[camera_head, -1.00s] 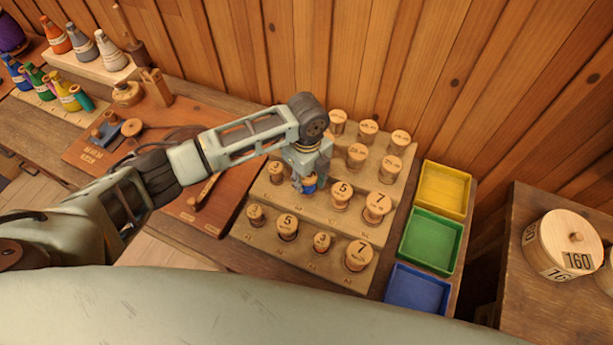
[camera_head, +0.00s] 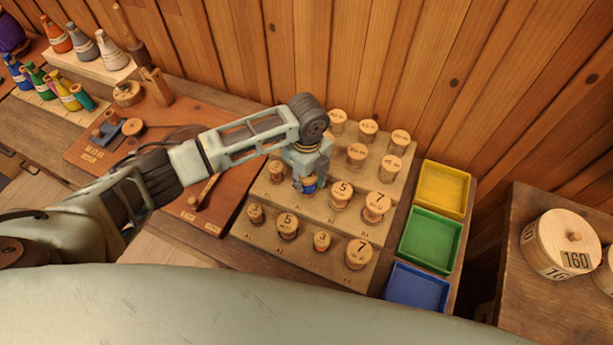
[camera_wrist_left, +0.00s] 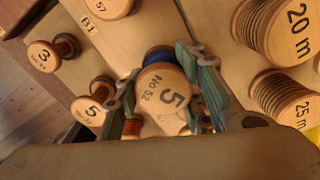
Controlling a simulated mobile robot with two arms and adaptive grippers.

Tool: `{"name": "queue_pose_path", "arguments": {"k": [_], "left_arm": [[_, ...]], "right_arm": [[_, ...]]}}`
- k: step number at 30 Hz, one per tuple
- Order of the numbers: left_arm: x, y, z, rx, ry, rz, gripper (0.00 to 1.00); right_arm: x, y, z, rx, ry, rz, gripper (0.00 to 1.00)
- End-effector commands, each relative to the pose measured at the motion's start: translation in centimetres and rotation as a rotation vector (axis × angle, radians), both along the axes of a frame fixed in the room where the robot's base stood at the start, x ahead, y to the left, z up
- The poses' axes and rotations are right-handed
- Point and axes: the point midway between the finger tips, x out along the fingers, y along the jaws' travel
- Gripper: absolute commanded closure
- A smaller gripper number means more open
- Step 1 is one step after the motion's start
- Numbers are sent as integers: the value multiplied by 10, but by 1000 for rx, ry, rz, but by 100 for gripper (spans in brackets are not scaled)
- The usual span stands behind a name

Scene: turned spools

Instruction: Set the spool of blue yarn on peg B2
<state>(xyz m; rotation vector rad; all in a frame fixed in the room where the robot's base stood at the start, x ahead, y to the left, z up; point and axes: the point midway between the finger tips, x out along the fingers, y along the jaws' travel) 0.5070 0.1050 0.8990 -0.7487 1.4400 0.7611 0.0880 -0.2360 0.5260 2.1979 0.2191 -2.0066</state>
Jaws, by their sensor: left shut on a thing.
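The spool of blue yarn (camera_head: 309,189) is in my left gripper (camera_head: 307,181), at the second place of the middle row of the stepped peg rack (camera_head: 273,228). In the left wrist view its pale wooden top, marked 5 (camera_wrist_left: 163,88), lies between the two fingers of my left gripper (camera_wrist_left: 163,97), with blue yarn showing at its far edge. The label B1 (camera_wrist_left: 88,26) shows beside the neighbouring spool (camera_wrist_left: 110,6). Peg B2 itself is hidden, and I cannot tell whether the spool is seated on it. My right gripper is not in view.
Other spools stand close by: a 5 spool (camera_head: 342,193) to the right, a 3 spool (camera_head: 322,241) in front and a back row behind. Yellow (camera_head: 444,190), green (camera_head: 431,240) and blue (camera_head: 418,288) trays lie right of the rack. A plank wall stands behind.

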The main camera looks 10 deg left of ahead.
Motion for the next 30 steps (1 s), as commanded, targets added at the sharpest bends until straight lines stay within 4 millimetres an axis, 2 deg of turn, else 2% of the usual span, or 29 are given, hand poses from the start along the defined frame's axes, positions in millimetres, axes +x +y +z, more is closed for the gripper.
{"name": "queue_pose_path", "arguments": {"k": [22, 23, 26, 30], "left_arm": [[0, 0, -12, -1, 1, 0, 91], [0, 0, -12, -1, 0, 0, 64], [0, 0, -12, 0, 0, 0, 56], [0, 0, -12, 0, 0, 0, 56]], "right_arm": [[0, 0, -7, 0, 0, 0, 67], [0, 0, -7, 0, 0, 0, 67], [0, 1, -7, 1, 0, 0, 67], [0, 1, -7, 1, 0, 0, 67]]}}
